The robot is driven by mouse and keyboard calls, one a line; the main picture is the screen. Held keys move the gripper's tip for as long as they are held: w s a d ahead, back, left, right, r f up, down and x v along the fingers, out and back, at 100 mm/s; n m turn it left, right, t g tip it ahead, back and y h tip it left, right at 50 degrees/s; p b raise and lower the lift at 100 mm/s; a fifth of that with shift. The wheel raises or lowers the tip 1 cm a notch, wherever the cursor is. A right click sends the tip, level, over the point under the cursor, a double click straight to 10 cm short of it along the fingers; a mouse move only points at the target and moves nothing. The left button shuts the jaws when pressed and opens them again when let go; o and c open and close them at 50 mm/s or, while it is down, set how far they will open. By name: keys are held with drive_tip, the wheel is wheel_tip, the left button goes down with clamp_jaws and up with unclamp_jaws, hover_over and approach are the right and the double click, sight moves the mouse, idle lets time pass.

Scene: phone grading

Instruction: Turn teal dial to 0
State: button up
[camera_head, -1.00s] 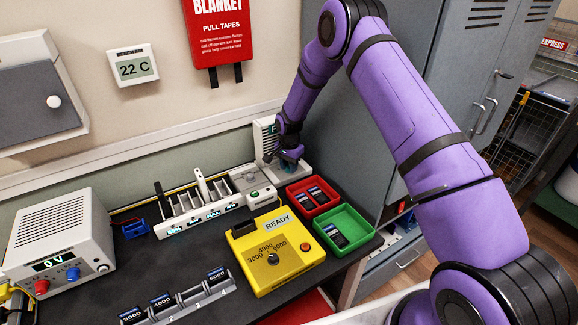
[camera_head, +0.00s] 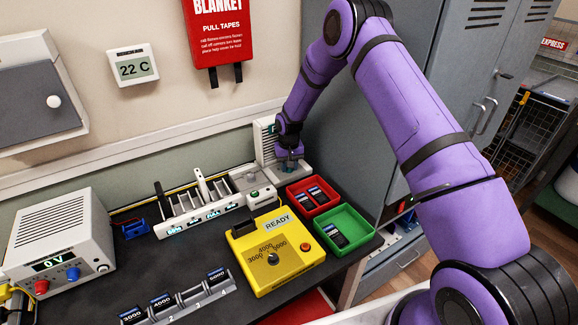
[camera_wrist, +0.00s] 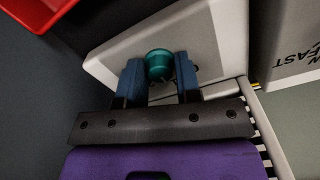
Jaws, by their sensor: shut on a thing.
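The teal dial (camera_wrist: 158,64) is a round knob on a white base (camera_wrist: 118,66) in the wrist view. The two blue fingers of my gripper (camera_wrist: 159,76) stand on either side of the dial and are shut on it. In the head view my gripper (camera_head: 288,158) reaches down to the white base beside the wall at the back. The dial is mostly hidden there by the gripper. I cannot read any number or pointer on the dial.
Red tray (camera_head: 333,202) and green tray (camera_head: 366,231), both holding dark modules, lie just in front. A yellow tester (camera_head: 290,277) reading READY stands nearer. A white rack (camera_head: 200,218) stands to the left. The grey cabinet (camera_head: 385,130) is close on the right.

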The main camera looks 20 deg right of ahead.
drive_tip(key=n, duration=0.3)
drive_tip(key=shift+n, duration=2.4)
drive_tip(key=o, duration=0.9)
wheel_tip(320, 180, up, 11)
